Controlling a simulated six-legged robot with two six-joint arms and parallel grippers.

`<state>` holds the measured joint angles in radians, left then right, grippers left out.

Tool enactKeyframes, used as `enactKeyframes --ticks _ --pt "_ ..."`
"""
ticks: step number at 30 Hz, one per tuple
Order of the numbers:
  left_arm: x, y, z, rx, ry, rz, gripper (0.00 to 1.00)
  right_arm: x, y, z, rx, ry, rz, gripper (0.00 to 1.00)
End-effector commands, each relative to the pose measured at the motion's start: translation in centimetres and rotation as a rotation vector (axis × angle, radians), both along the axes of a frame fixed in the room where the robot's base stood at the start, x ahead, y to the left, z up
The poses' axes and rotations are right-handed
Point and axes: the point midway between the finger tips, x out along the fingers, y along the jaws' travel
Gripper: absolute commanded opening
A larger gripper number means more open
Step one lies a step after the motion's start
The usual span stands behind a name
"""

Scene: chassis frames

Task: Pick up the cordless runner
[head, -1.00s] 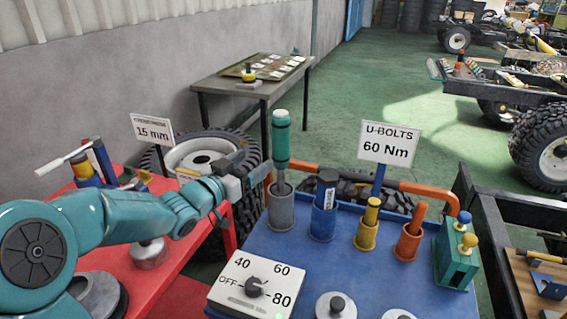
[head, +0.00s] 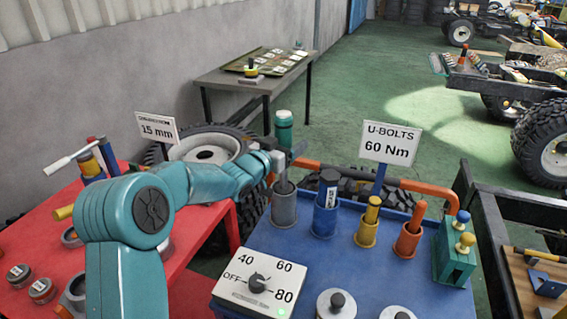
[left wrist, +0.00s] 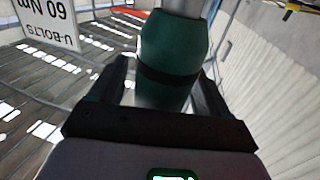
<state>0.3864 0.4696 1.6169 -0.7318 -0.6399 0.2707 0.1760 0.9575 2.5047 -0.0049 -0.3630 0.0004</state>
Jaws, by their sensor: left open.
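The cordless runner, a teal tool with a dark band (head: 284,132), stands upright in a grey cup (head: 284,208) on the blue cart. My left gripper (head: 288,158) is level with the runner's body and hides its middle in the head view. In the left wrist view the runner (left wrist: 168,68) stands between the two dark fingers of my left gripper (left wrist: 160,90). The fingers are apart, one on each side; whether either touches it I cannot tell. My right gripper is not in view.
Blue (head: 325,212), yellow (head: 367,230) and orange (head: 408,238) cups with tools stand to the right of the grey cup. A torque dial box (head: 258,284) and a "U-BOLTS 60 Nm" sign (head: 390,144) are on the blue cart. A red table (head: 190,232) is at left.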

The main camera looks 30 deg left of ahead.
Motion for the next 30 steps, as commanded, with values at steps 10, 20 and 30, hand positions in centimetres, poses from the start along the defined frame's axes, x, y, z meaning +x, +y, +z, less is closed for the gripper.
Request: enactKeyframes --ticks 10,20,30 --pt "-0.1 0.0 0.0 0.0 0.0 0.0 0.05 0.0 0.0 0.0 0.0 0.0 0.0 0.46" --pt "-0.1 0.0 0.4 0.001 -0.007 0.0 0.0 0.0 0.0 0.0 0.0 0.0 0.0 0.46" --pt "-0.1 0.0 3.3 0.003 -0.011 -0.001 0.0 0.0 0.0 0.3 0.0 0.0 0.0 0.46"
